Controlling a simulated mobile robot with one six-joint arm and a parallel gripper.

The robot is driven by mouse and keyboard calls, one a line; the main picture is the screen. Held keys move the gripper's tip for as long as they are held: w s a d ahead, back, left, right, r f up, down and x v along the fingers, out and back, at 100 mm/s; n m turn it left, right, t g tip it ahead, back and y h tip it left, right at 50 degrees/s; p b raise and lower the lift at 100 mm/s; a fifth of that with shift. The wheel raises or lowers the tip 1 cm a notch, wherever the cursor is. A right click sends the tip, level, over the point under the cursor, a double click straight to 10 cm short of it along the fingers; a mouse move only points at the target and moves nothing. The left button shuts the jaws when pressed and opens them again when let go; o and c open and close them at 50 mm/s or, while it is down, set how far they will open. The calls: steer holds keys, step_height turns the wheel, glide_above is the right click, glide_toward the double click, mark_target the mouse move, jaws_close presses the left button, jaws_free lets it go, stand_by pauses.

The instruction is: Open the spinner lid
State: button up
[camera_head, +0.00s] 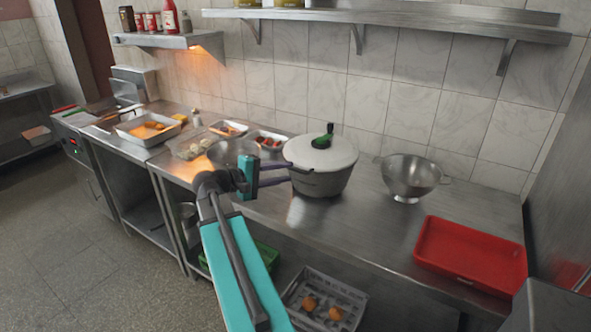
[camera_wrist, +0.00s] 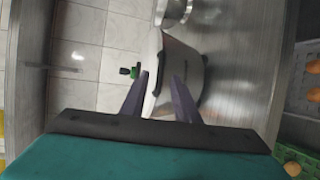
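The spinner (camera_head: 312,184) is a grey pot standing on the steel counter, with a domed white lid (camera_head: 330,156) seated on top. A green and black knob (camera_head: 323,137) sits at the lid's centre and stands upright. My gripper (camera_head: 287,173) is at the spinner's left side, around the height of the lid's rim and below the knob. Its two dark purple fingers are apart, with nothing held. In the wrist view, which is turned sideways, the fingers (camera_wrist: 163,76) point at the spinner (camera_wrist: 185,68); the knob (camera_wrist: 131,71) shows beyond the left finger. I cannot tell whether they touch the spinner.
A steel colander (camera_head: 411,176) stands right of the spinner, and a red tray (camera_head: 470,252) lies farther right. Food trays (camera_head: 150,128) are to the left. A wall shelf (camera_head: 390,16) runs above. The counter's front strip is clear; a grey crate (camera_head: 322,300) sits below.

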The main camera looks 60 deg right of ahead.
mark_target(295, 171)
steer(key=shift+p+x, duration=0.6)
steer(key=shift+x, duration=2.1)
jaws_close()
steer(key=shift+w+f, duration=0.1)
